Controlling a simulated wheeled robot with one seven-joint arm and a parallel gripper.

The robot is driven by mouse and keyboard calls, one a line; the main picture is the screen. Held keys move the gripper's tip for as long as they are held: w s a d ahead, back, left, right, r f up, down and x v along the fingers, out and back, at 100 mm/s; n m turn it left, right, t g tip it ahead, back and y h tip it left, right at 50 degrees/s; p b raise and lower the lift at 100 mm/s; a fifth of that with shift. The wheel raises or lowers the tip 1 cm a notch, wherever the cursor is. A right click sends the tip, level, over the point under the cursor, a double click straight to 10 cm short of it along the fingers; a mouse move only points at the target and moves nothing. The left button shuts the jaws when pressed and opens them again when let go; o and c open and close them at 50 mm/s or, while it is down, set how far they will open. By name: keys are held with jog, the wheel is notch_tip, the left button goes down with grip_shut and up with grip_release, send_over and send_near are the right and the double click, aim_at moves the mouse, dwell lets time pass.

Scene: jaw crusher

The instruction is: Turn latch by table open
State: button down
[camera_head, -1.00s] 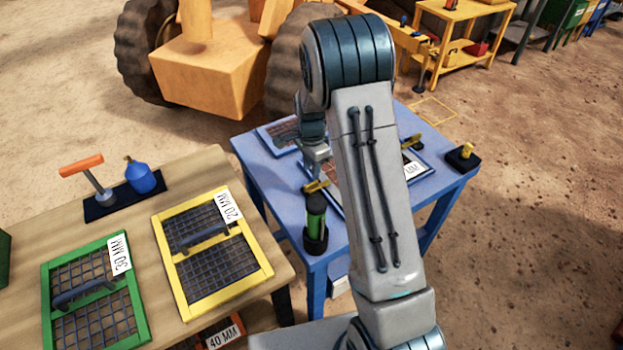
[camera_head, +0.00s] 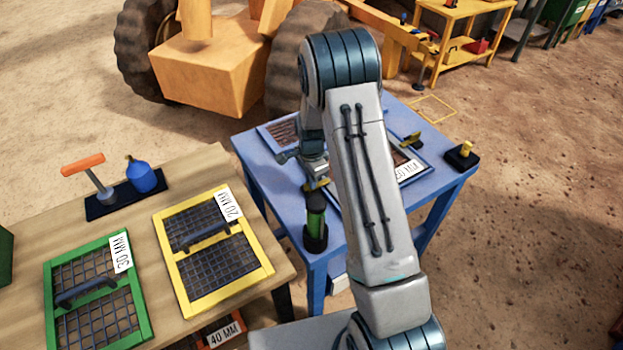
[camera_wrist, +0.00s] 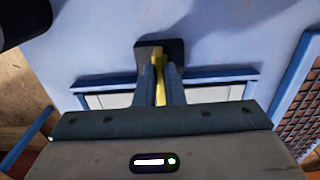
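A blue table (camera_head: 262,165) carries a screen frame (camera_head: 425,178) under my arm. A small yellow latch (camera_head: 318,184) on a dark base sits at the frame's near left side. In the wrist view the yellow latch (camera_wrist: 160,88) stands between my gripper's two fingers (camera_wrist: 161,82), which are close together on either side of it and appear shut on it. The latch points along the fingers, and its dark base (camera_wrist: 176,46) shows beyond the tips. In the head view my gripper (camera_head: 316,176) is low at the latch. A second yellow latch (camera_head: 412,140) sits on the frame's far right.
A green and black cylinder (camera_head: 315,222) stands upright close to my gripper at the table's near corner. A black block with a yellow knob (camera_head: 464,155) is at the right corner. A wooden table (camera_head: 150,190) with yellow and green screens stands to the left.

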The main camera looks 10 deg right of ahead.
jog(key=shift+n+b, duration=0.3)
jog(key=shift+b, duration=0.05)
jog(key=n+b, duration=0.3)
jog(key=shift+f+n, duration=0.1)
jog(key=shift+n, duration=0.2)
jog(key=n+b, duration=0.3)
jog(key=n, duration=0.3)
jog(key=n+b, duration=0.1)
jog(key=n, duration=0.3)
jog(key=shift+w+r+n+b, duration=0.15)
jog(key=shift+n+b, duration=0.25)
jog(key=shift+n, duration=1.4)
jog(key=c, duration=1.5)
grip_release()
